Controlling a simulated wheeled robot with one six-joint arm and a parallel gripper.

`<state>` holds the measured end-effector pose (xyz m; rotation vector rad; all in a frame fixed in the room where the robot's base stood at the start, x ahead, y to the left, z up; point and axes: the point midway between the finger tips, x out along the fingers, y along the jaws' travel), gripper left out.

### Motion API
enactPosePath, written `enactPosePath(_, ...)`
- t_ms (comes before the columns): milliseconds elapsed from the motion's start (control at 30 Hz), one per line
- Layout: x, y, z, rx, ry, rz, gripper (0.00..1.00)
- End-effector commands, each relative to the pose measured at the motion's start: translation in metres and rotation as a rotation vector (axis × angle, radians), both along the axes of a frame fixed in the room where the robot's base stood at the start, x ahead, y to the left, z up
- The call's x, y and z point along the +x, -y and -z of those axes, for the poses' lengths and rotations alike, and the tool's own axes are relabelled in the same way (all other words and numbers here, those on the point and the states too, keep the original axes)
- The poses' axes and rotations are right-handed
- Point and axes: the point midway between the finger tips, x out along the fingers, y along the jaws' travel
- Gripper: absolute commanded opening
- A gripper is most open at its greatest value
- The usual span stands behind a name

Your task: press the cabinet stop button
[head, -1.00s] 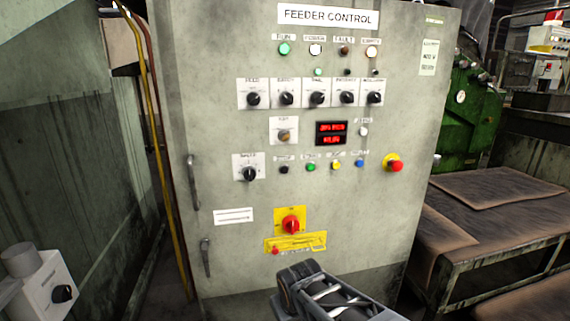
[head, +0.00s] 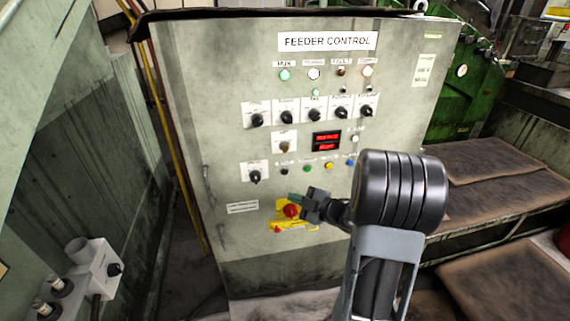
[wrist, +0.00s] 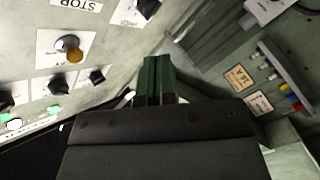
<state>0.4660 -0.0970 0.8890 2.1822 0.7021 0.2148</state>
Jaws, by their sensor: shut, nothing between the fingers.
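The grey feeder control cabinet (head: 215,110) stands ahead in the head view. My gripper (head: 295,197) is in front of its lower panel, beside the red rotary switch (head: 291,211) on a yellow plate. Its green fingertips (wrist: 157,75) are together and empty in the wrist view. The red mushroom button on a yellow ring, seen at the panel's right a second ago, is now hidden behind my arm. A small row holds black (head: 284,171), green (head: 307,168), yellow (head: 329,166) and blue (head: 350,161) buttons.
Selector knobs (head: 286,115) and a red display (head: 326,141) sit above the button row. Brown-topped benches (head: 490,160) are to the right. Yellow piping (head: 160,110) runs along the cabinet's left.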

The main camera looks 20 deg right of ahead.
Motion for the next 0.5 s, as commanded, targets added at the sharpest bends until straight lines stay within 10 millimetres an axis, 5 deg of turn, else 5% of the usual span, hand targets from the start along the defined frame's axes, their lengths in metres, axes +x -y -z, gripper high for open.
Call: enactPosePath(500, 0.0022, 0.0001, -0.0010, 0.005, 0.006, -0.013, 0.00)
